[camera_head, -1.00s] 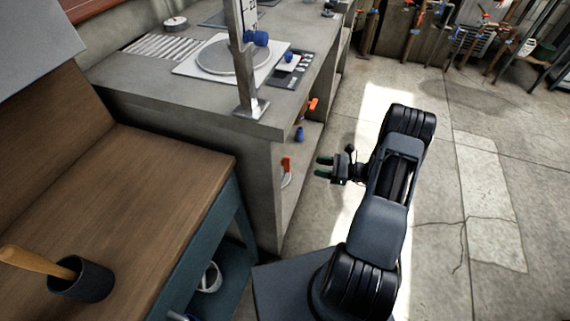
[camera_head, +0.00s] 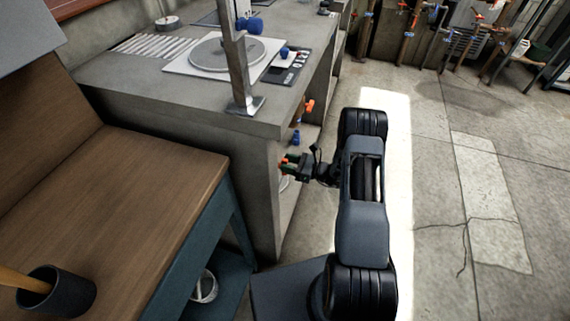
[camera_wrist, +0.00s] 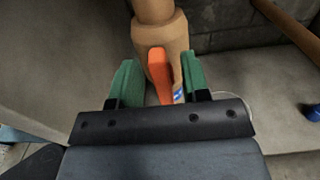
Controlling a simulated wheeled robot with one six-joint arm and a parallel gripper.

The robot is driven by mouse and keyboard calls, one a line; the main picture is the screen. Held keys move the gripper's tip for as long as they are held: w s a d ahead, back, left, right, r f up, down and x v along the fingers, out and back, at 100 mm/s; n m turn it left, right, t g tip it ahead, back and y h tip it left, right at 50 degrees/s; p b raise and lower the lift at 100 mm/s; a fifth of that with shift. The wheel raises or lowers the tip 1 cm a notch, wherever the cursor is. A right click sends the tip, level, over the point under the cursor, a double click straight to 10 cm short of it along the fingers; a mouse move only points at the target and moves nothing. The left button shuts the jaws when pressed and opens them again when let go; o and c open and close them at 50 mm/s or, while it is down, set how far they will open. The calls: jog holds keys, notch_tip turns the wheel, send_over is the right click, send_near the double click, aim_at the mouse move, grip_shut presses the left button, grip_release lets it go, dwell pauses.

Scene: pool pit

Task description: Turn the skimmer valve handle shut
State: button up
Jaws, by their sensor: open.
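In the wrist view an orange valve handle (camera_wrist: 159,75) lies along a tan pipe fitting (camera_wrist: 154,35), with a small blue-and-white label (camera_wrist: 179,94) beside it. My gripper (camera_wrist: 158,62) is open, its green fingers on either side of the handle and fitting; whether they touch cannot be told. In the head view my gripper (camera_head: 284,164) is at the open side of the concrete counter, covering most of this handle. A second orange handle (camera_head: 309,106) and a blue knob (camera_head: 296,137) show above it. Which handle is named skimmer cannot be read.
The concrete counter (camera_head: 180,110) overhangs the handles, with a metal post (camera_head: 239,75) at its edge. A wooden bench (camera_head: 130,190) with a dark cup (camera_head: 62,292) stands left. The floor right of my arm is clear. A blue object (camera_wrist: 312,110) lies right in the wrist view.

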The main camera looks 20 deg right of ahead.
jog(key=shift+w+a, duration=0.4)
jog(key=shift+a, duration=0.15)
grip_shut()
